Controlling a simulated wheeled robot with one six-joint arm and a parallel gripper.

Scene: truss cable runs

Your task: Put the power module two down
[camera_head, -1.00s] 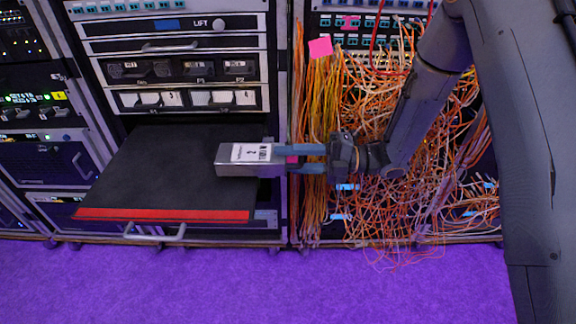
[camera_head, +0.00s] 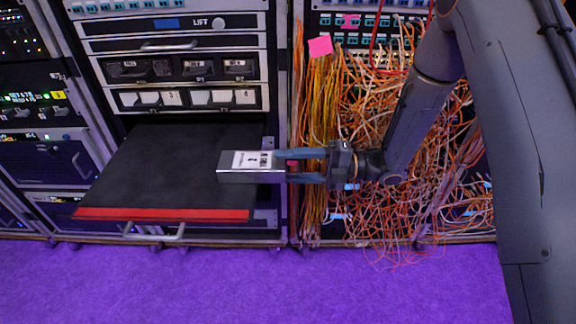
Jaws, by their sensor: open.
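The power module two (camera_head: 245,174) is a silver box with a white label on top. It lies at the right part of a black pulled-out shelf (camera_head: 150,170) with a red front strip. I cannot tell whether either finger touches the module.
Rack drawers and module bays (camera_head: 185,98) stand above the shelf. A dense tangle of orange and yellow cables (camera_head: 370,110) hangs behind and around my arm at the right. A pink tag (camera_head: 320,46) sits among them. The shelf's left and middle are clear.

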